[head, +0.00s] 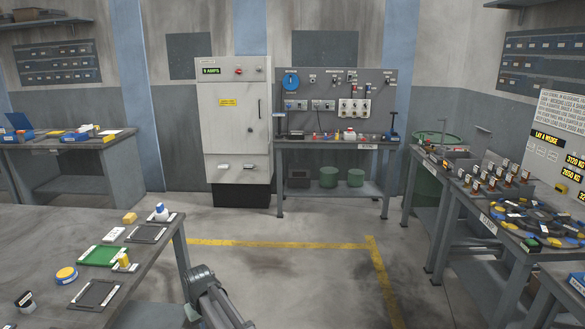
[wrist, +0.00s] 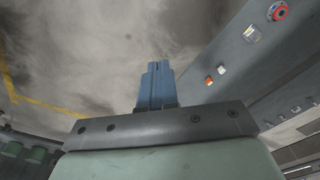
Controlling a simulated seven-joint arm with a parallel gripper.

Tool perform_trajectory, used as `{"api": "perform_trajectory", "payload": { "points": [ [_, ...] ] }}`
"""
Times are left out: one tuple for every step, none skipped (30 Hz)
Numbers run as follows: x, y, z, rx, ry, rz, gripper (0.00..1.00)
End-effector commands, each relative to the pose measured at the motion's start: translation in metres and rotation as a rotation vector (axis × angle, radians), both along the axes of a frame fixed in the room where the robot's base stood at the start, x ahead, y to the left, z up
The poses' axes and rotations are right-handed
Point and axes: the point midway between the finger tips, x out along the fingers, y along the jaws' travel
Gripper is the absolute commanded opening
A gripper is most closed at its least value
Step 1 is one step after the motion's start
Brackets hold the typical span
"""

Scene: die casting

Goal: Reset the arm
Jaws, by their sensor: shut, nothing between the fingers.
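My gripper (wrist: 157,72) shows in the wrist view as two blue fingers pressed together. It is shut and empty, with bare grey floor behind it. In the head view a part of my grey arm (head: 212,295) shows at the bottom, to the right of the near left table's edge. The gripper itself cannot be made out in the head view.
The near left table (head: 30,235) holds trays, a yellow block and small containers. A white cabinet (head: 235,130) and a workbench (head: 338,145) stand at the back. Crowded benches (head: 470,190) line the right. The floor (head: 290,275) between is clear, with yellow lines.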

Motion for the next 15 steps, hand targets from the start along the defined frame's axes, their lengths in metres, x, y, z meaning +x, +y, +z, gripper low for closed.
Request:
{"api": "perform_trajectory", "payload": {
  "points": [
    [0.001,-0.031,-0.009,-0.003,0.003,-0.038,0.00],
    [0.004,-0.047,-0.014,-0.004,0.005,-0.059,0.00],
    [0.006,-0.067,-0.020,-0.006,0.007,-0.086,0.00],
    [0.007,-0.081,-0.024,-0.007,0.009,-0.106,0.00],
    [0.009,-0.097,-0.029,-0.008,0.010,-0.127,0.00],
    [0.009,-0.116,-0.035,-0.009,0.012,-0.153,0.00],
    [0.009,-0.131,-0.039,-0.010,0.014,-0.173,0.00],
    [0.009,-0.145,-0.043,-0.012,0.015,-0.194,0.00],
    [0.008,-0.165,-0.048,-0.013,0.018,-0.220,0.00],
    [0.007,-0.179,-0.052,-0.014,0.020,-0.240,0.00],
    [0.006,-0.193,-0.056,-0.015,0.021,-0.261,0.00],
    [0.004,-0.211,-0.061,-0.016,0.022,-0.287,0.00],
    [0.002,-0.225,-0.065,-0.017,0.024,-0.308,0.00],
    [-0.001,-0.239,-0.068,-0.018,0.026,-0.328,0.00],
    [-0.005,-0.257,-0.073,-0.020,0.029,-0.355,0.00]
  ]
}}
